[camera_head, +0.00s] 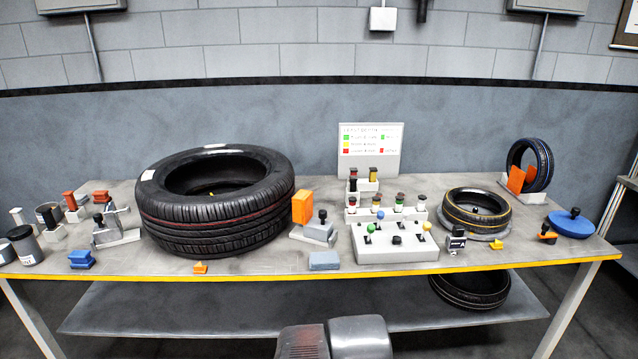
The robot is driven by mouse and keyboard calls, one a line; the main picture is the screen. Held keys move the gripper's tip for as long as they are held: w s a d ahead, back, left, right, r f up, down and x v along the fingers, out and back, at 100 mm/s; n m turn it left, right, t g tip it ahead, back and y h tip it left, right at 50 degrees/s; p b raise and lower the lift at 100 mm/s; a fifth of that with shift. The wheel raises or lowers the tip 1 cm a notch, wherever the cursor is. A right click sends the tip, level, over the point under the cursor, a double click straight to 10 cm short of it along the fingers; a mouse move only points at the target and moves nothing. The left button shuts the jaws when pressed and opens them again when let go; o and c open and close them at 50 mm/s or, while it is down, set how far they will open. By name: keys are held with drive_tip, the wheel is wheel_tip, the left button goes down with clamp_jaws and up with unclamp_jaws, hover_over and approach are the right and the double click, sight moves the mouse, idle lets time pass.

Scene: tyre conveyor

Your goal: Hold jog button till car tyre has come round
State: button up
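A large black tyre (215,215) with a red stripe lies flat on the left half of the bench. A smaller tyre (477,214) with a yellow stripe lies flat on a round grey plate at the right. A small tyre with a blue stripe (543,165) stands upright at the back right. A light grey control box (395,256) at centre right carries a black button (397,240) and blue, green and yellow knobs. I cannot tell which one is the jog button. My gripper is not identifiable; only grey parts of mine show at the bottom edge.
The bench (490,258) has a yellow front edge. A printed sign (370,150) stands behind stepped blocks with coloured knobs. An orange block (302,207) stands between the large tyre and the box. A blue disc (571,223) is far right. Another tyre (468,290) lies on the lower shelf.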

drive_tip(key=shift+w, duration=0.1)
clamp_jaws()
idle(1.7)
